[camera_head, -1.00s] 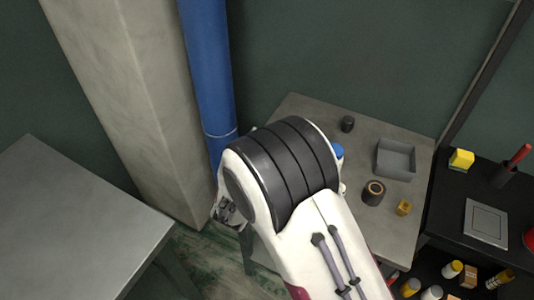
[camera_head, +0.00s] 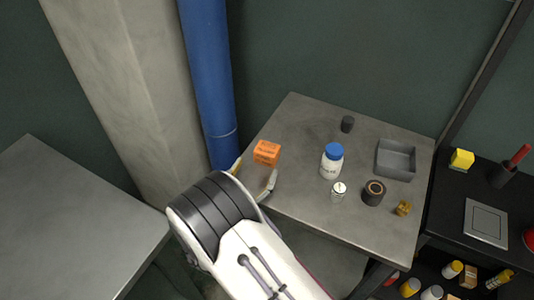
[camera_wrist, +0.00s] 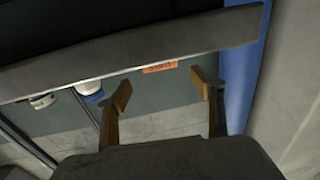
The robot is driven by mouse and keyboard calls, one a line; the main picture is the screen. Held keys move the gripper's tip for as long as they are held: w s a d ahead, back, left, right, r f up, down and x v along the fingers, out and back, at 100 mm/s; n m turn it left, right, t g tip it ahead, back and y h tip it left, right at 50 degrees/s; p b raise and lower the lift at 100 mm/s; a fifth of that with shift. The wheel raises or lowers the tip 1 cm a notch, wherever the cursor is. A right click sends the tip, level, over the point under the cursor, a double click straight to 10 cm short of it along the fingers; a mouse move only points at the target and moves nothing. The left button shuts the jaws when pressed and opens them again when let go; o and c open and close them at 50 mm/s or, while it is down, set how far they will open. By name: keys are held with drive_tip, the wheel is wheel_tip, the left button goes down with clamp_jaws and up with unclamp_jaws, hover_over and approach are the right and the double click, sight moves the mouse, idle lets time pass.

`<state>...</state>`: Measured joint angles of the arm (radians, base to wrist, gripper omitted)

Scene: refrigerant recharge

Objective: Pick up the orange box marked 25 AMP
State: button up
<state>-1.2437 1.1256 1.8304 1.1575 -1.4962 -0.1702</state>
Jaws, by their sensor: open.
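The orange box (camera_head: 266,152) stands on the grey table near its left edge; the print on it is too small to read. In the wrist view its orange face (camera_wrist: 160,67) shows as a thin strip between and beyond the fingers, partly hidden by the table's edge. My gripper (camera_head: 254,174) is open and empty at the table's near left edge, on the near side of the box. Its two fingers (camera_wrist: 163,90) are apart and do not touch the box.
To the right on the table (camera_head: 300,125) stand a white bottle with a blue cap (camera_head: 332,162), a small white container (camera_head: 339,191), a dark roll (camera_head: 373,193), a dark cylinder (camera_head: 347,124), a brass piece (camera_head: 403,208) and a grey tray (camera_head: 395,160). A blue pipe (camera_head: 210,80) rises behind left.

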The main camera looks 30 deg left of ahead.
sight(263, 155)
drive_tip(key=shift+w, duration=0.15)
drive_tip(key=shift+w+a, duration=0.1)
drive_tip(key=shift+w, duration=1.1)
drive_tip(key=shift+w, duration=0.1)
drive_tip(key=shift+w+a, duration=0.15)
drive_tip(key=shift+w, duration=1.1)
drive_tip(key=shift+w+a, duration=0.15)
drive_tip(key=shift+w, duration=1.05)
drive_tip(key=c, duration=1.2)
